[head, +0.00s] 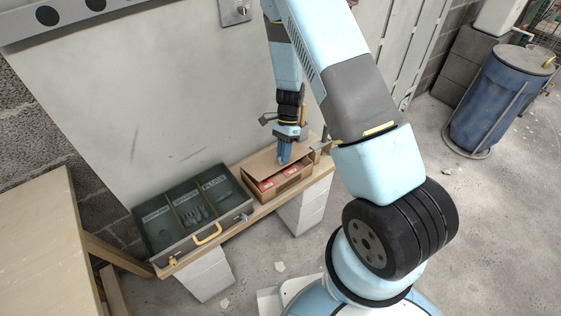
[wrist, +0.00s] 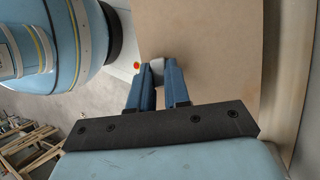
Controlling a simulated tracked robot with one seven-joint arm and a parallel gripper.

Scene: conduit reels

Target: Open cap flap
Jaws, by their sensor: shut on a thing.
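A brown cardboard box (head: 283,188) sits on the narrow wooden shelf, with red items showing inside its front opening. Its cap flap (head: 262,163) is a brown panel standing raised at a slant above the box. My gripper (head: 284,158) reaches down to the flap from above, its blue fingers at the panel. In the wrist view the flap (wrist: 215,45) fills the upper right as a plain brown sheet, and my gripper (wrist: 158,75) is shut at its edge, with a small grey piece between the fingertips. The exact contact is partly hidden by the fingers.
A dark open case (head: 190,212) with labelled compartments and a yellow handle (head: 208,233) stands left of the box. A grey wall panel rises close behind. A wooden table (head: 40,240) is at the left and a blue bin (head: 495,100) at the far right. Floor space lies in front.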

